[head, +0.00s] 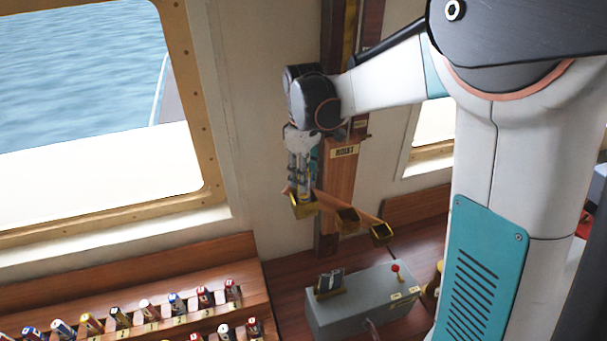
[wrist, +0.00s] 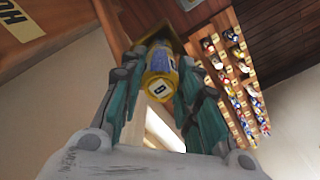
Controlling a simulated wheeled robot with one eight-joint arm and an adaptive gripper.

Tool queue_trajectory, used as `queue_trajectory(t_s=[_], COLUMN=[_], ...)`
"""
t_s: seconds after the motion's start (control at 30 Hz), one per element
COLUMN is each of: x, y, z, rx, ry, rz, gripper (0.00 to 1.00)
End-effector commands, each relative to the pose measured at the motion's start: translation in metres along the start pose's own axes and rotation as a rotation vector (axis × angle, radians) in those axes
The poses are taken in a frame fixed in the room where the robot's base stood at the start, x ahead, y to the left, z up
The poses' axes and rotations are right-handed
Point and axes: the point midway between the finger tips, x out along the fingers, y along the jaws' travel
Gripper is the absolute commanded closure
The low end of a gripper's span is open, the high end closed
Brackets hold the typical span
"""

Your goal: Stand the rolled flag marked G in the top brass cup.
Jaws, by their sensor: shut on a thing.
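My gripper (head: 303,182) points down at the upper left end of a sloping wooden arm, with its fingers shut on a rolled flag (wrist: 160,70). The flag is blue and white with a yellow end cap facing the wrist camera; the dark letter on its white label is too small to read surely. The top brass cup (head: 303,209) is right under the fingers, and part of its brass rim (wrist: 176,36) shows behind the flag in the wrist view. The flag's far end is at the cup; I cannot tell how deep it sits inside.
Two more brass cups, the middle one (head: 347,222) and the lowest one (head: 381,234), step down to the right, apparently empty. A wooden rack (head: 255,283) of several rolled flags stands lower left. A grey box (head: 362,306) with a red knob sits below the cups. A wooden post (head: 340,175) is close behind.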

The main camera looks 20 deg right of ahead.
Motion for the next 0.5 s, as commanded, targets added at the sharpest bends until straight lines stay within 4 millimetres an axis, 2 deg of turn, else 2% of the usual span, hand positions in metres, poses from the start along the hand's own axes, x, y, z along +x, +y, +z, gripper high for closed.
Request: queue_trajectory(t_s=[0.03, 0.1, 0.13, 0.5], x=[0.0000, 0.0000, 0.0000, -0.0024], y=[0.0000, 0.0000, 0.0000, -0.0001], z=[0.0000, 0.0000, 0.0000, 0.0001], rx=[0.000, 0.000, 0.000, 0.000], ry=[0.000, 0.000, 0.000, 0.000], rz=[0.000, 0.000, 0.000, 0.000], gripper=[0.66, 0.50, 0.47, 0.47])
